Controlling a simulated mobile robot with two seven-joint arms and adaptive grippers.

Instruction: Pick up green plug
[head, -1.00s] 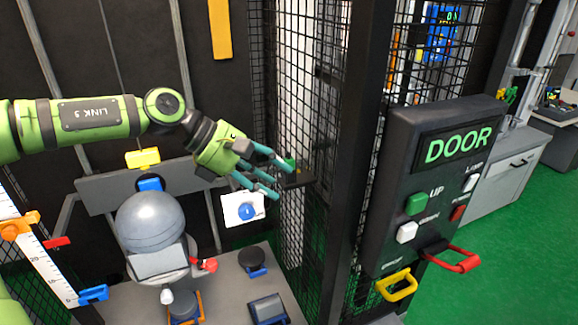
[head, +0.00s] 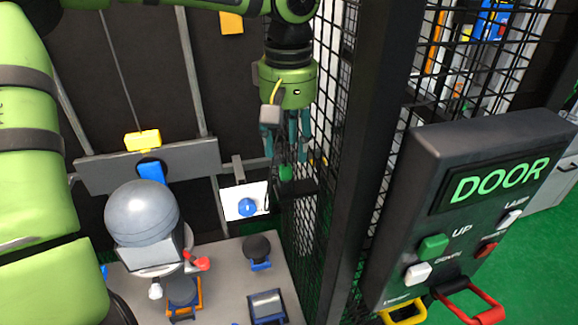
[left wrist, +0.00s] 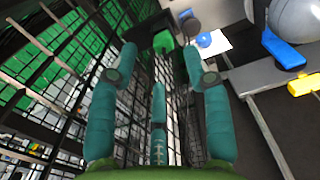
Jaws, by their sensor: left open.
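The green plug (head: 286,172) sits at a small dark shelf (head: 292,190) on the mesh cage wall in the head view. It also shows as a green block (left wrist: 163,42) at the top middle of the left wrist view. My left gripper (head: 287,158) points down just above the plug, its teal fingers spread apart. In the left wrist view the open fingers (left wrist: 160,65) frame the plug, which lies beyond their tips. Nothing is between the fingers. My right gripper is not in view.
A black mesh cage with a thick post (head: 362,130) stands right beside the gripper. A DOOR control box (head: 470,200) is to the right. A grey ball-topped device (head: 142,215), a white card with a blue knob (head: 245,203) and a yellow block (head: 142,140) are left.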

